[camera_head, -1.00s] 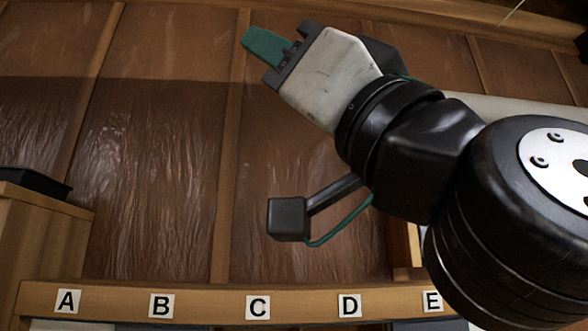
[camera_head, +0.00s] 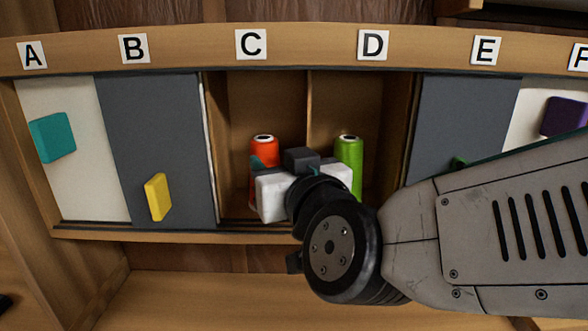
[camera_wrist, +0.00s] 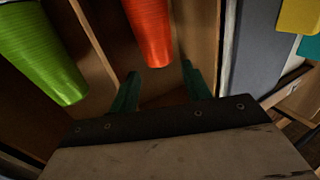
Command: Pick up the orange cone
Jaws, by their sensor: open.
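The orange cone (camera_head: 263,148) stands upright in the open compartment under C, its lower part mostly hidden behind my gripper (camera_head: 257,166). My gripper reaches into the opening in front of the cone. In the wrist view the orange cone (camera_wrist: 149,28) shows just ahead of my gripper (camera_wrist: 160,70). Its near end appears between the two green fingertips, with gaps to both sides. The fingers are apart with nothing between them that I can see held. I cannot tell the exact depth gap to the cone.
A green cone (camera_head: 349,152) stands in the compartment under D, past a thin wooden divider (camera_head: 309,110). Grey sliding panels (camera_head: 155,130) flank the opening, one with a yellow handle (camera_head: 158,197). A lettered rail (camera_head: 200,52) runs above. A wooden ledge (camera_head: 170,295) lies below.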

